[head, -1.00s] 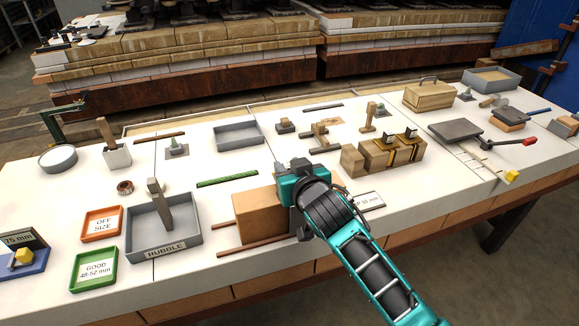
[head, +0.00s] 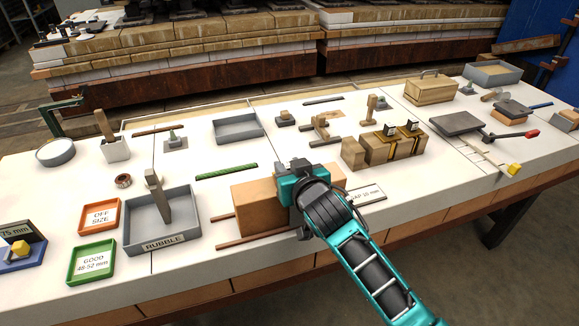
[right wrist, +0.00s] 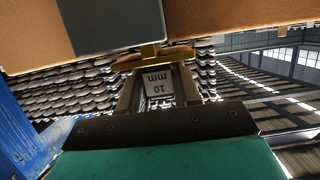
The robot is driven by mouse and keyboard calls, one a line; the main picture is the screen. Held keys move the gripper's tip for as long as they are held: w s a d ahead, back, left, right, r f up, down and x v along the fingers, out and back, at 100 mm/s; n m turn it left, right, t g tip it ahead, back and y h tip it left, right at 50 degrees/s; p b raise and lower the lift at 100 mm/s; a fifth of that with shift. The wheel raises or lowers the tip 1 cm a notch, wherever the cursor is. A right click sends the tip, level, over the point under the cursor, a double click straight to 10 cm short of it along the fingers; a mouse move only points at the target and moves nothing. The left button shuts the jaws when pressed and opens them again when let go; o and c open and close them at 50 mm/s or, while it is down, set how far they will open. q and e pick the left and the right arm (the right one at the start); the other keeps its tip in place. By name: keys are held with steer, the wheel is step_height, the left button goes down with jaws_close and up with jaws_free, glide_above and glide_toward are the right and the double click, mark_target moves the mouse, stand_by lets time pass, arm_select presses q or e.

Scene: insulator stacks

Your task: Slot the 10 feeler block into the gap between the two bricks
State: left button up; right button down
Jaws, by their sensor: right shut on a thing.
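Two brown bricks stand side by side near the table's front edge in the head view: the left brick (head: 258,208) shows well, the right brick is mostly hidden behind my arm. My right gripper (head: 302,180) is over the place where they meet. In the right wrist view the left brick (right wrist: 105,28) and right brick (right wrist: 235,15) have a narrow gap between them. My right gripper (right wrist: 158,88) is shut on the feeler block (right wrist: 158,85), marked "10 mm", with a brass end. The brass end is close to the gap; I cannot tell whether it is inside. My left gripper is out of view.
Two thin reddish rods (head: 245,240) lie by the left brick. A "GAP 10 mm" card (head: 368,195) lies to the right. The rubble tray (head: 185,241) is to the left, a green strip (head: 226,172) behind. Wooden blocks (head: 353,153) stand behind to the right.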

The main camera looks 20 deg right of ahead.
steer(key=shift+f, duration=0.3)
steer(key=c, duration=0.7)
jaws_free()
steer(key=shift+s, duration=0.1)
steer(key=p+v, duration=0.1)
steer(key=v, duration=1.1)
steer(key=shift+s+r, duration=0.15)
steer(key=shift+s, duration=0.2)
steer(key=s+f+g, duration=0.1)
steer(key=s+f, duration=0.2)
steer(key=f, duration=0.3)
steer(key=s+d+f+n+g+y, duration=0.1)
steer(key=s+f, duration=0.3)
steer(key=f, duration=0.3)
steer(key=s+f+n+g, duration=0.1)
steer(key=s+f, duration=0.3)
steer(key=f, duration=0.3)
steer(key=shift+s+d+f+g, duration=0.15)
steer(key=shift+s+g, duration=0.1)
steer(key=shift+g, duration=0.15)
